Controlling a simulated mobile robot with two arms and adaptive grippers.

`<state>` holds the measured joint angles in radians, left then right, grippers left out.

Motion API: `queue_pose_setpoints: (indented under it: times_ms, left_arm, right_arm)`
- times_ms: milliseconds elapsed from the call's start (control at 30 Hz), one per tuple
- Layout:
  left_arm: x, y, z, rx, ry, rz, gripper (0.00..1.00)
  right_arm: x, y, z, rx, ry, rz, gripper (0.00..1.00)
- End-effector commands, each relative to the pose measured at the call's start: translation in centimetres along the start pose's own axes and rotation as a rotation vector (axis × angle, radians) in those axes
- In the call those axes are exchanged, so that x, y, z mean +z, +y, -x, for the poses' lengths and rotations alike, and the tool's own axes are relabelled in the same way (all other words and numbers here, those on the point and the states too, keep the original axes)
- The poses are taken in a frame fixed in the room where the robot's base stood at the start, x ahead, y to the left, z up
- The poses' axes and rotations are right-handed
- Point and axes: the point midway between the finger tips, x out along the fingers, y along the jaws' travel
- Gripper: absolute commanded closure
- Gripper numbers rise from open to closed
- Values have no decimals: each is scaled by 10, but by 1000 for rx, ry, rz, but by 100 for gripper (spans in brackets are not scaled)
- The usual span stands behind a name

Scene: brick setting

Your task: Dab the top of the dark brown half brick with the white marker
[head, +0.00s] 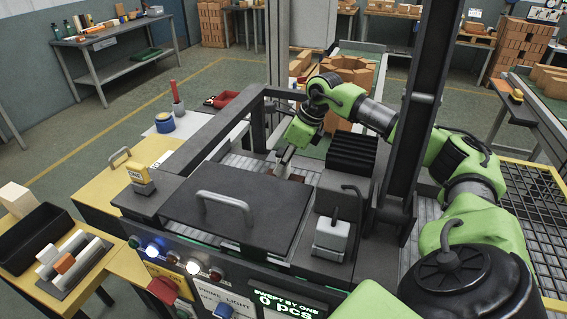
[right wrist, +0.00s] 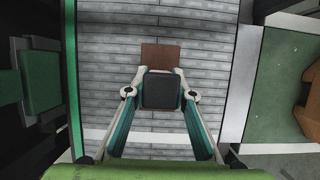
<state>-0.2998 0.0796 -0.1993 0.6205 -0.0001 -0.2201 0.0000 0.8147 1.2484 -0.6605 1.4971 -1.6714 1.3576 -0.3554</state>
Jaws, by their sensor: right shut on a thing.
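The dark brown half brick (right wrist: 161,54) lies on a grey slatted surface (right wrist: 105,50) in the right wrist view. In the head view the brick (head: 296,178) is a small brown patch beside the dark cover. My right gripper (right wrist: 160,94) is shut on the marker (right wrist: 161,91), of which only a dark, square end shows. The marker hides the middle of the brick from the wrist camera. In the head view my right gripper (head: 284,160) points down close over the brick. I cannot tell whether the marker touches it. My left gripper is not in view.
A dark cover with a handle (head: 225,200) lies in front of the slatted bed. A black ribbed block (head: 350,165) and a dark upright post (head: 415,110) stand to the right. A grey-white handled box (head: 332,238) sits nearer.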

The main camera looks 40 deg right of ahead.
Motion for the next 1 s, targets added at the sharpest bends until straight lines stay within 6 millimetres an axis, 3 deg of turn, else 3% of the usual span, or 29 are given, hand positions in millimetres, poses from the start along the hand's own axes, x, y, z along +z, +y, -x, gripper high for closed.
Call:
queue_pose_setpoints:
  times_ms: [167,1000]
  left_arm:
    - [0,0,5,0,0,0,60]
    - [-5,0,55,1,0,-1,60]
  right_arm:
    - [0,2,3,6,9,0,90]
    - [27,1,65,2,2,0,90]
